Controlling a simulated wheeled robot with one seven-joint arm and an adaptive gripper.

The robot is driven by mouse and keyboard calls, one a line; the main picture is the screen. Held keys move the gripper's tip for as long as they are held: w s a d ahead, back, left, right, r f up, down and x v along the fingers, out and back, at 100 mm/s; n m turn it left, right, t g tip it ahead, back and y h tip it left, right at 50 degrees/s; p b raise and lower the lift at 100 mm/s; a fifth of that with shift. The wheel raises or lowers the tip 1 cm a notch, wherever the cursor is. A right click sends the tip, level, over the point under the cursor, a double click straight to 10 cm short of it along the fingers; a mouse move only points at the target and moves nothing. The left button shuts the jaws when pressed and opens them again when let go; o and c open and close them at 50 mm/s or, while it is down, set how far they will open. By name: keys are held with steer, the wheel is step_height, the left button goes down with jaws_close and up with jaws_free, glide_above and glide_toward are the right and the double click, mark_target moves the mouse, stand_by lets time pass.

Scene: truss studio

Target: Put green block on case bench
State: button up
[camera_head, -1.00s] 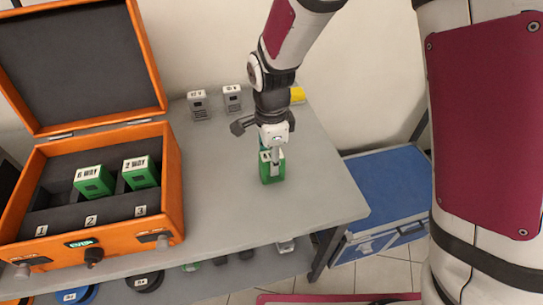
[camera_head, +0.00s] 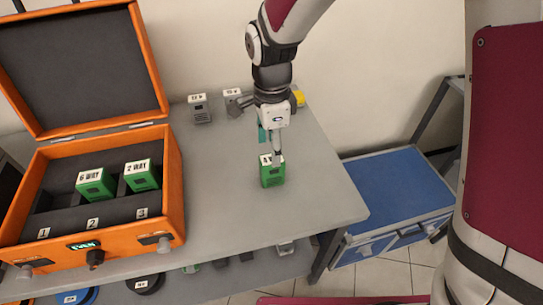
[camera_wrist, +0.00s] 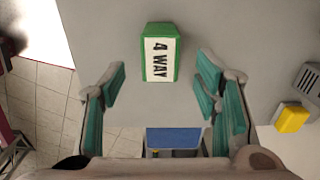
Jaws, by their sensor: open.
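A green block (camera_head: 272,171) with a white top label stands upright on the grey bench (camera_head: 222,205), right of the orange case (camera_head: 172,190). In the wrist view its label reads "4 WAY" (camera_wrist: 160,53). My gripper (camera_head: 270,143) is open and empty, just above and behind the block. In the wrist view the block lies ahead of the gap between the teal finger pads (camera_wrist: 162,92), apart from both. Two more green blocks, "6 WAY" (camera_head: 95,184) and "2 WAY" (camera_head: 141,175), sit in the open case, near slot labels 2 and 3.
Grey blocks (camera_head: 200,108) and a yellow block (camera_head: 298,98) stand at the back of the bench. A blue-topped case (camera_head: 395,190) stands lower at the right. The bench is clear between the orange case and the green block.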

step_height(320, 180, up, 6)
steer(key=shift+r, duration=0.15)
steer(key=shift+d+r, duration=0.1)
steer(key=s+d+r+n+t, duration=0.2)
steer(key=s+d+r+n, duration=0.85)
steer(key=s+d, duration=0.45)
steer(key=s+d+n+t, duration=0.1)
steer(key=s+d+n, duration=0.3)
steer(key=s, duration=0.3)
steer(key=shift+s+d+f, duration=0.2)
steer(key=shift+d, duration=0.35)
steer(key=shift+t, duration=0.6)
step_height(320, 180, up, 5)
steer(key=p, duration=0.4)
steer(key=shift+f, duration=0.1)
